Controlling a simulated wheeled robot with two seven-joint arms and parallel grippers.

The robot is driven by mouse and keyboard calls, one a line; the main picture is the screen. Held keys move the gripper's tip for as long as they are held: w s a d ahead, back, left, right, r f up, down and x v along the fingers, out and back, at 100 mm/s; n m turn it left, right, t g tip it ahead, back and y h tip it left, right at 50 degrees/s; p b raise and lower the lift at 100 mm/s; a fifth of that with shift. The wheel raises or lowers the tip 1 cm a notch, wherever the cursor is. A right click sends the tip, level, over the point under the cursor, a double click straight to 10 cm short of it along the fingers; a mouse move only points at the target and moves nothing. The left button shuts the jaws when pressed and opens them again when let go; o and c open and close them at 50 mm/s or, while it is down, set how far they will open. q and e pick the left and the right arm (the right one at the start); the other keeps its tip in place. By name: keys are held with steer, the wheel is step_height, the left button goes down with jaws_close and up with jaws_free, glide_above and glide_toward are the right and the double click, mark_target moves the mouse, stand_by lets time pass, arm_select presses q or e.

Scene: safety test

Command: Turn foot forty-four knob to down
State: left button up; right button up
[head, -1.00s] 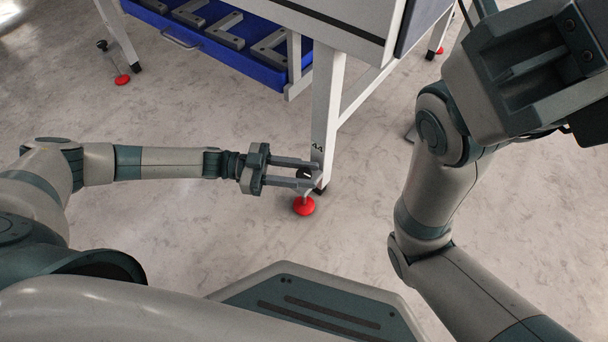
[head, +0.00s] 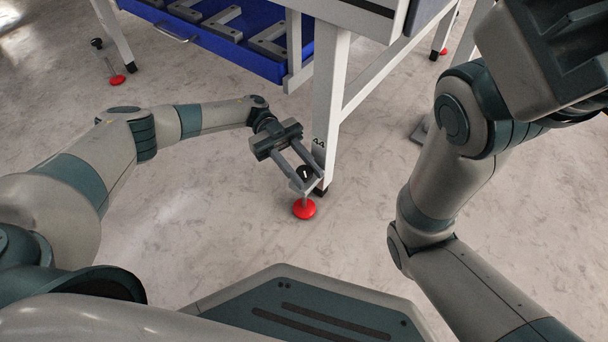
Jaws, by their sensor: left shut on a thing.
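The leg marked 44 (head: 327,100) stands near the picture's centre. A small black knob (head: 305,172) with a white mark sits low on this leg, above a red foot pad (head: 304,209) on the floor. My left gripper (head: 309,181) reaches in from the left, tilted, with its fingers pointing down and right. Its fingers are shut on the knob, one on each side, and partly hide it. Part of my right gripper (head: 560,55) shows at the top right, away from the leg; its fingertips cannot be made out.
A blue drawer (head: 240,58) with grey brackets sits under the bench at the top. Another leg with a red foot (head: 117,80) and its own black knob (head: 97,43) stands at the upper left. The floor around the marked leg is mostly clear.

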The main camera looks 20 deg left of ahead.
arm_select(q)
steer(key=shift+m+g+y, duration=0.3)
steer(key=shift+g, duration=0.1)
steer(key=shift+s, duration=0.1)
steer(key=o, duration=1)
steer(key=shift+r, duration=0.1)
